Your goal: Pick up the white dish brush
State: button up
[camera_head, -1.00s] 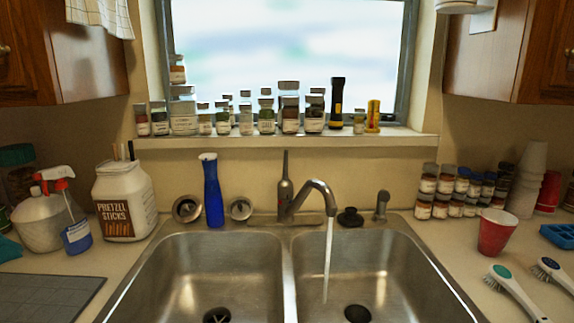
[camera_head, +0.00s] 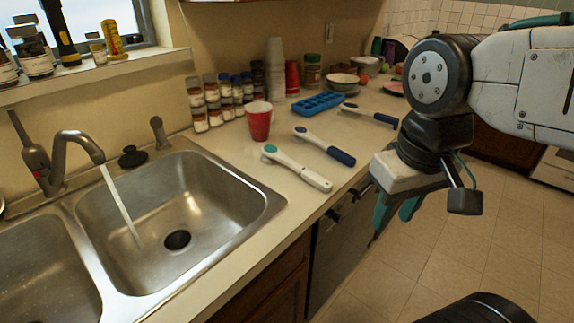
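The white dish brush (camera_head: 298,168) lies on the counter just right of the sink. It has a white handle pointing toward the counter's front edge and a round teal patch on its head. My gripper (camera_head: 394,214) hangs at the right, in front of the counter edge, apart from the brush. Its two teal fingers point down with a gap between them, and nothing shows in the gap.
A brush with a blue handle (camera_head: 326,146) lies close behind the white one, and another dark-handled brush (camera_head: 368,116) lies farther back. A red cup (camera_head: 258,121), small jars (camera_head: 215,103) and a blue tray (camera_head: 318,104) stand nearby. Water runs into the sink (camera_head: 215,215).

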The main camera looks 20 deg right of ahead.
aim_at(270, 152)
jog(key=z, duration=1.35)
jog(key=i, duration=0.7)
jog(key=u, duration=2.8)
